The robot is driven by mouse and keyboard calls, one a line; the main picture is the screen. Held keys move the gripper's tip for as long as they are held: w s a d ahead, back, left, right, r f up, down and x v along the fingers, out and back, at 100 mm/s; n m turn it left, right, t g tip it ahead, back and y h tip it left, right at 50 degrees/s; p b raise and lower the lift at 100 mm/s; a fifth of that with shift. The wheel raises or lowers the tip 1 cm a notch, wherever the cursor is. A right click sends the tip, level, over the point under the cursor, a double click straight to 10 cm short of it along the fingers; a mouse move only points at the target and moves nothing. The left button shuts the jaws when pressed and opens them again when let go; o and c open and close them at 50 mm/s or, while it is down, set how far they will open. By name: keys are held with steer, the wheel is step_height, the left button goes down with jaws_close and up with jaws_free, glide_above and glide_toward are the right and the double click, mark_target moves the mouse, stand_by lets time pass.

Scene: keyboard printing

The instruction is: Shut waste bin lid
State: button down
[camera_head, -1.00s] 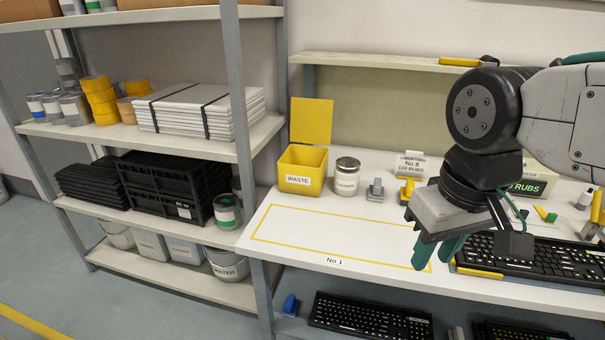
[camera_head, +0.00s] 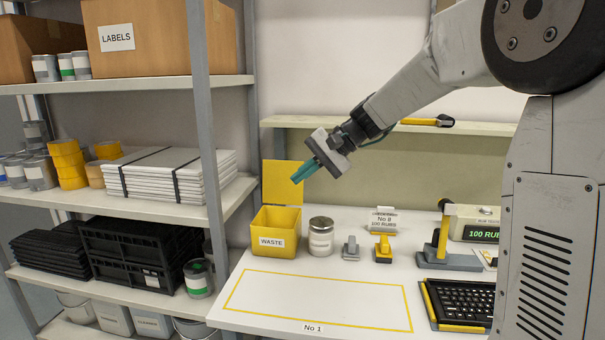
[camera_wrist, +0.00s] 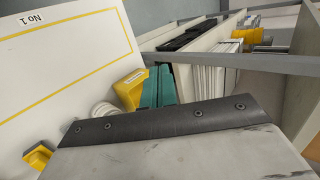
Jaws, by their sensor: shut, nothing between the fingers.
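The yellow waste bin (camera_head: 276,243), labelled WASTE, stands at the back left of the white table. Its yellow lid (camera_head: 282,183) stands upright and open at the bin's back edge. My gripper (camera_head: 297,175) is shut and empty, its teal fingers pointing down and left. In the head view the fingertips overlap the lid's upper right part; I cannot tell whether they touch it. In the wrist view the teal fingers (camera_wrist: 158,86) show beside the yellow bin (camera_wrist: 130,90), partly hidden by the gripper body.
A grey stamp (camera_head: 351,248) and a yellow one (camera_head: 383,247) are farther right. A shelf post (camera_head: 207,120) rises at the left. The yellow-outlined table area (camera_head: 318,298) is clear.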

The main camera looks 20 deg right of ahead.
steer(key=w+d+f+m+t+y, duration=0.1)
steer(key=w+d+f+m+t, duration=0.4)
steer(key=w+d, duration=0.65)
steer(key=w+d+f+m+t+y, duration=0.1)
steer(key=w+d+f+m+t, duration=0.25)
steer(key=w+d+f, duration=0.8)
steer(key=w+a+r, duration=0.5)
steer(key=w+a, duration=0.2)
steer(key=a, duration=0.4)
steer(key=shift+w+a+r+n, duration=0.2)
steer(key=shift+w+r+n, duration=0.05)
steer(key=shift+w+n, duration=0.15)
steer(key=shift+s+d, duration=0.1)
